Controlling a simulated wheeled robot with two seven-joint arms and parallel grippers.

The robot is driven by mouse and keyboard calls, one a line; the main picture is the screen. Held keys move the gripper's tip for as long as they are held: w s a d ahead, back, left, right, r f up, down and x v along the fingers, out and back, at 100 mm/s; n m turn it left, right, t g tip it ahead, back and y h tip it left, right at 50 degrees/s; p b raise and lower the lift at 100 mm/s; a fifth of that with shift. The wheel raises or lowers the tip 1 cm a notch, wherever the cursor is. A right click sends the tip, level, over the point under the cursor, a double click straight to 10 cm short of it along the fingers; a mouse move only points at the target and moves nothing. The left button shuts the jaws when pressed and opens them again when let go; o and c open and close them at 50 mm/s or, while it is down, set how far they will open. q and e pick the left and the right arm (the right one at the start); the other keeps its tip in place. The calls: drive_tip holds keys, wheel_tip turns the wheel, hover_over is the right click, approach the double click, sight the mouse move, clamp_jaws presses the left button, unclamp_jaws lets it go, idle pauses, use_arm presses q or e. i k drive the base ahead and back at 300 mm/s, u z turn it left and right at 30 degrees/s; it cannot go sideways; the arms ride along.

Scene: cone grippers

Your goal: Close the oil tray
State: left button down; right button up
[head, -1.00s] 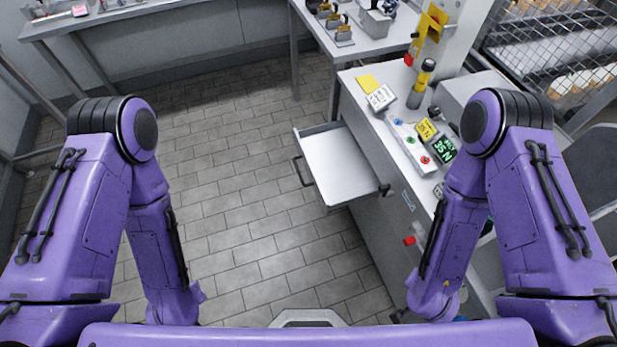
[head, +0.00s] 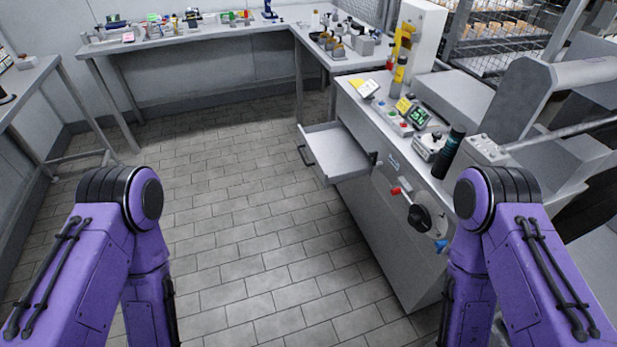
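The oil tray (head: 338,154) is a shallow grey drawer that sticks out to the left from the side of a grey machine cabinet (head: 392,222). It stands open, and its inside looks empty. A dark handle (head: 306,155) is on its outer left end. My two purple arms come in at the lower left and lower right of the head view, both well apart from the tray. Their forearms run down out of the picture. Neither gripper shows.
A black rotary switch with a red lever (head: 395,190) is on the cabinet side. Small devices and a dark cylinder (head: 448,152) stand on its top. Workbenches (head: 200,38) line the back wall. The tiled floor (head: 235,215) left of the tray is clear.

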sight(335, 156)
drive_tip(key=u, duration=0.5)
drive_tip(key=i, duration=0.65)
drive_tip(key=u, duration=0.5)
drive_tip(key=i, duration=0.85)
drive_tip(key=z, duration=0.85)
drive_tip(key=i, duration=0.75)
drive_tip(key=z, duration=0.7)
